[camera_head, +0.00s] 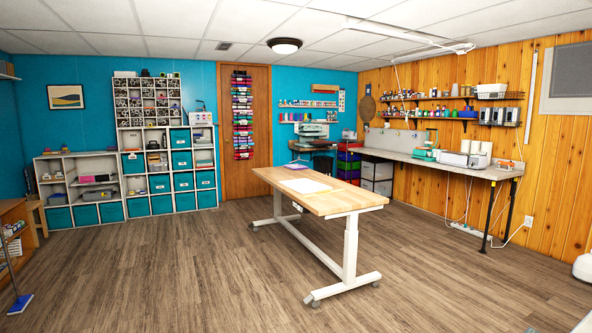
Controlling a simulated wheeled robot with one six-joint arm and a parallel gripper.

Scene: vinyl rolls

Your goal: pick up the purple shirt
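I cannot make out a purple shirt for certain. A small flat purple item (296,166) lies at the far end of the wooden table (335,202); it is too small to tell whether it is a folded shirt. A white sheet (306,185) lies nearer on the same tabletop. My gripper is not in view.
The wheeled table stands mid-room, with open wood floor (180,275) around it. Shelves with teal bins (162,184) line the back left. A door with vinyl rolls (242,120) is behind. A long counter (440,163) runs along the right wall. A blue-headed mop (20,303) stands left.

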